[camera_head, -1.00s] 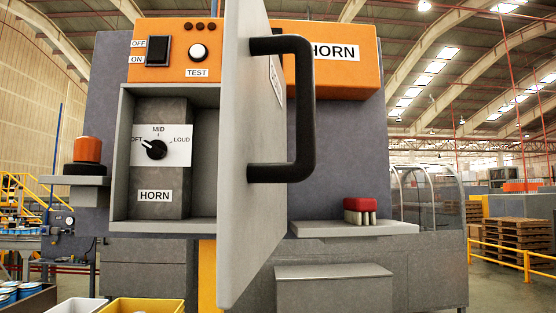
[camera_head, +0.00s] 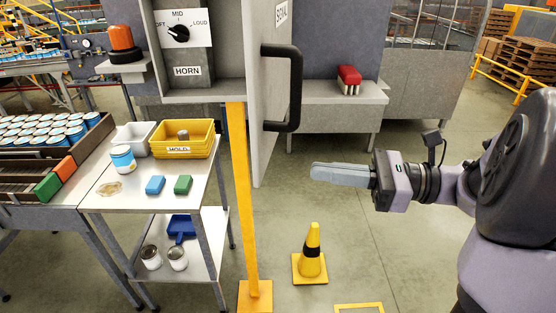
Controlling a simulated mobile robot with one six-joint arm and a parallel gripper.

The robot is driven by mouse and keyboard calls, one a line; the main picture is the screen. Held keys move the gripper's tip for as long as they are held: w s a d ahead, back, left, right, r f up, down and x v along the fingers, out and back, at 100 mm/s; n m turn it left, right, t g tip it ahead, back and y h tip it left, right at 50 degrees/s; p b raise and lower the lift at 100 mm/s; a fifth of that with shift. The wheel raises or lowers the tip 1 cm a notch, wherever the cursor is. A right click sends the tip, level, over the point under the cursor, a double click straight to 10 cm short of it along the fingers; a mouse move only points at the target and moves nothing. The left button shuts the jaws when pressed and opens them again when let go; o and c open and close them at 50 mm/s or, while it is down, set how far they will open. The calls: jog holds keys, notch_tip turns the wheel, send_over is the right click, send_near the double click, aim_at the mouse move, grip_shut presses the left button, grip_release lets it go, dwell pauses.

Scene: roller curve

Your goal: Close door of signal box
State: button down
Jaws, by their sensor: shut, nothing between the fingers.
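The signal box (camera_head: 152,52) is a grey box on a yellow post, its open inside showing a HORN dial (camera_head: 179,33). Its grey door (camera_head: 256,150) stands open, swung out toward me from the box's right side. A black handle (camera_head: 295,88) is on the door's right-hand face. My gripper (camera_head: 315,172) is at the right, below and to the right of the handle, with its fingers together and empty. It points left toward the door, and a gap shows between its tips and the door.
A cart (camera_head: 110,196) with a yellow HOLD bin (camera_head: 186,146), a can and blocks stands at the left. A yellow cone (camera_head: 312,255) stands on the floor below my gripper. Floor right of the cone is open.

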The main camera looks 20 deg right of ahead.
aim_at(263, 165)
jog(key=p+x, duration=0.1)
jog(key=x, duration=0.7)
jog(key=shift+s+a+r, duration=0.1)
jog(key=shift+s+a, duration=0.05)
jog(key=shift+s, duration=0.05)
